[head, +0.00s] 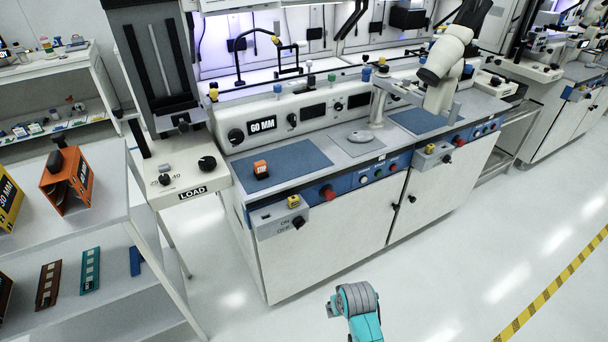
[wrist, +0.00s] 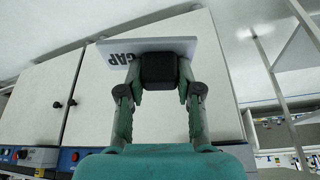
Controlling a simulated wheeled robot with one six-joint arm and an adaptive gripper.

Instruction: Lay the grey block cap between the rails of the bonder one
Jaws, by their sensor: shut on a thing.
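In the wrist view my gripper (wrist: 160,88) is shut on the dark knob of the grey block cap (wrist: 185,45). The cap is a flat light-grey plate with CAP lettered in black on it, and it sits tilted beyond the fingertips. In the head view my teal and grey arm (head: 358,310) shows at the bottom, over the floor; the cap cannot be made out there. The bonder (head: 283,112) in the middle is a white bench marked 60 MM. At its left a LOAD station (head: 180,170) stands below an upright dark panel. I cannot tell which parts are the bonder's rails.
A small orange block (head: 261,169) lies on the bonder's blue mat (head: 295,160). A white robot arm (head: 447,65) stands on the bench at right. A shelf (head: 120,262) at left holds orange and yellow magazines and strips. The floor in front is clear.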

